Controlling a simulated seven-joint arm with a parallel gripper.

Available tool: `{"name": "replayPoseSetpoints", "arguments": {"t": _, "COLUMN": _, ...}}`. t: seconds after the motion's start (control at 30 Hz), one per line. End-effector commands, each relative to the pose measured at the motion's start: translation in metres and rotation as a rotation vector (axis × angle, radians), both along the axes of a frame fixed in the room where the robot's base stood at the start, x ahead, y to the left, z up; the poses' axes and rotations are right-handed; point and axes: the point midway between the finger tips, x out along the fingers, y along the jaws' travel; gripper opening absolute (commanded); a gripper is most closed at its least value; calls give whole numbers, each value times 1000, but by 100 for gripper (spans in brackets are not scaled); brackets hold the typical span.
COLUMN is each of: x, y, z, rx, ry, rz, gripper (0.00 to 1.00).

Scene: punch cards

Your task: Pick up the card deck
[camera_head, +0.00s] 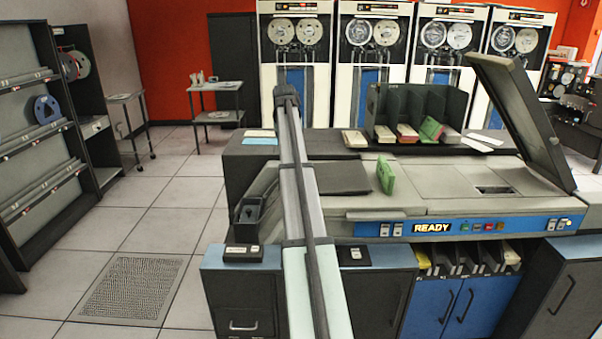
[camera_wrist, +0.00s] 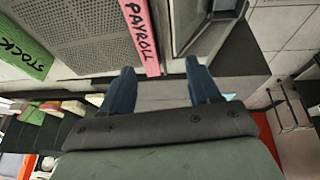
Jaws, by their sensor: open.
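In the wrist view my gripper (camera_wrist: 160,66) is open, with two blue fingers apart and nothing held. A pink card deck marked PAYROLL (camera_wrist: 141,35) has its near end in line with the gap between the fingertips; I cannot tell how far below them it is. A green card deck marked STOCK (camera_wrist: 22,50) lies at the left. In the head view a green deck (camera_head: 386,176) stands upright on the card machine. I cannot make out the pink deck there; my arm crosses that part of the machine. My gripper's fingers are not clear in the head view.
A dark divided rack (camera_head: 418,100) holding several decks stands behind the machine (camera_head: 440,185). A raised lid (camera_head: 520,120) stands at right. A small dark open tray (camera_head: 249,213) is left of my arm. A perforated panel (camera_wrist: 85,35) lies beside the pink deck.

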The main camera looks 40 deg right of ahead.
Motion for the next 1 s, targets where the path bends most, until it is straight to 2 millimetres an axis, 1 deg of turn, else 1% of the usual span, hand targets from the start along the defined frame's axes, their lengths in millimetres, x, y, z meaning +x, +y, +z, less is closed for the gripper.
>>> {"name": "replayPoseSetpoints", "arguments": {"t": 0.03, "x": -8, "y": -9, "z": 10, "rx": 3, "ry": -5, "rz": -14, "gripper": 62}}
{"name": "replayPoseSetpoints", "arguments": {"t": 0.1, "x": -14, "y": -15, "z": 18, "rx": 6, "ry": -10, "rz": -23, "gripper": 62}}
{"name": "replayPoseSetpoints", "arguments": {"t": 0.2, "x": -19, "y": -19, "z": 21, "rx": 7, "ry": -12, "rz": -31, "gripper": 62}}
{"name": "replayPoseSetpoints", "arguments": {"t": 0.27, "x": -19, "y": -20, "z": 19, "rx": 8, "ry": -12, "rz": -32, "gripper": 62}}
{"name": "replayPoseSetpoints", "arguments": {"t": 0.47, "x": -14, "y": -27, "z": -2, "rx": 9, "ry": -11, "rz": -31, "gripper": 62}}
{"name": "replayPoseSetpoints", "arguments": {"t": 0.73, "x": -3, "y": -41, "z": -44, "rx": 9, "ry": -9, "rz": -31, "gripper": 62}}
{"name": "replayPoseSetpoints", "arguments": {"t": 0.83, "x": -1, "y": -45, "z": -53, "rx": 8, "ry": -11, "rz": -30, "gripper": 62}}
{"name": "replayPoseSetpoints", "arguments": {"t": 1.0, "x": 1, "y": -47, "z": -60, "rx": 7, "ry": -12, "rz": -30, "gripper": 62}}
